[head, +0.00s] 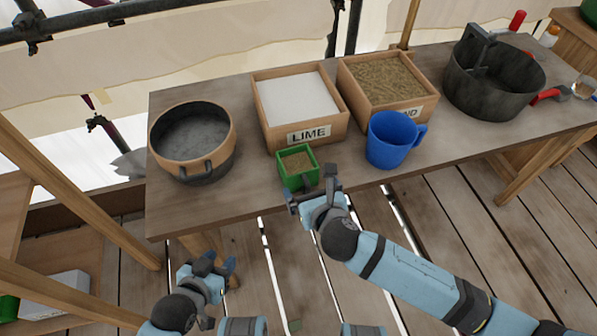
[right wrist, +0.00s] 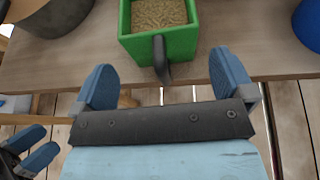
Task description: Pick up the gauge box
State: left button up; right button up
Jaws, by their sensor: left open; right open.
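The gauge box is a small green box (head: 291,177) with a dark handle on its near side and sandy grains inside. It stands upright at the table's front edge, in front of the lime tray. It also shows at the top middle of the right wrist view (right wrist: 183,44), its handle pointing toward my right gripper. My right gripper (head: 313,192) is open and empty, just in front of the box. In the right wrist view its two blue fingers (right wrist: 165,84) are spread to either side of the handle, apart from it. My left gripper (head: 217,264) is open and empty, low in front of the table.
On the wooden table (head: 250,205) stand a round grey-and-tan bowl (head: 180,166), a lime tray (head: 301,135), a sand tray (head: 390,108), a blue mug (head: 388,142) close on the right, and a dark bucket (head: 490,98). The table's front left is bare.

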aim_at(300, 175)
jog(key=x, duration=0.4)
jog(key=shift+w+a+f+b, duration=0.1)
jog(key=shift+w+b, duration=0.1)
jog(key=shift+b, duration=0.15)
jog(key=c, duration=0.7)
